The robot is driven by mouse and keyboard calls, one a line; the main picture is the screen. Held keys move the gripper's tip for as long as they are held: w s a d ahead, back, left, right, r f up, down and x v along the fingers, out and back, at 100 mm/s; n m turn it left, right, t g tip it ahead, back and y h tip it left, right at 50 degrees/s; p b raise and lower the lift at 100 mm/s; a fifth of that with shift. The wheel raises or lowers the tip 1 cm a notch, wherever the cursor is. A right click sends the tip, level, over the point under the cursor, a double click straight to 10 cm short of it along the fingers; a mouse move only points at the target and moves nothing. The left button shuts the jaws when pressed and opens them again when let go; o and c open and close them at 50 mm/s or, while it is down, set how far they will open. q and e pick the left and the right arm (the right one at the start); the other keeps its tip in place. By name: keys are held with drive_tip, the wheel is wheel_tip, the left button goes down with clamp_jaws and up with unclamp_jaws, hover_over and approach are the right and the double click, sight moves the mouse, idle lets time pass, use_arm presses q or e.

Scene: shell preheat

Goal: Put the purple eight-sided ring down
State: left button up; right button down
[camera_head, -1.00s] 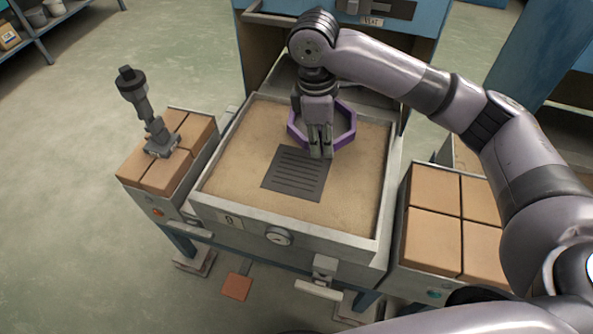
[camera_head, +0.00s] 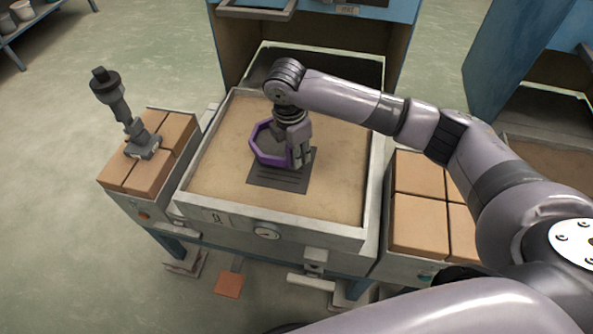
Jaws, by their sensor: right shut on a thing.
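The purple eight-sided ring (camera_head: 268,158) is in the head view, over the sand tray (camera_head: 217,170) and the dark slotted plate (camera_head: 279,181) in its middle. My right gripper (camera_head: 299,162) points down and is shut on the ring's right side. The ring covers the back part of the plate. I cannot tell whether the ring touches the plate or hangs just above it. My left gripper is not in view.
Brown blocks (camera_head: 155,177) sit left of the tray, with a dark upright tool (camera_head: 122,110) on them. More brown blocks (camera_head: 419,222) sit to the right. A blue cabinet (camera_head: 402,35) stands behind. Bare sand surrounds the plate.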

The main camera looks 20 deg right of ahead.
sight(299, 180)
wheel_tip(299, 180, down, 8)
drive_tip(key=shift+f, duration=0.15)
idle(0.3)
drive_tip(key=c, duration=1.5)
unclamp_jaws()
drive_tip(key=shift+f, duration=0.1)
drive_tip(key=shift+o, duration=0.2)
drive_tip(key=r, duration=0.4)
drive_tip(key=a+r, duration=0.1)
drive_tip(key=r, duration=0.7)
drive_tip(key=shift+s+a+r, duration=0.1)
drive_tip(key=shift+s+a, duration=0.05)
drive_tip(key=shift+a, duration=0.1)
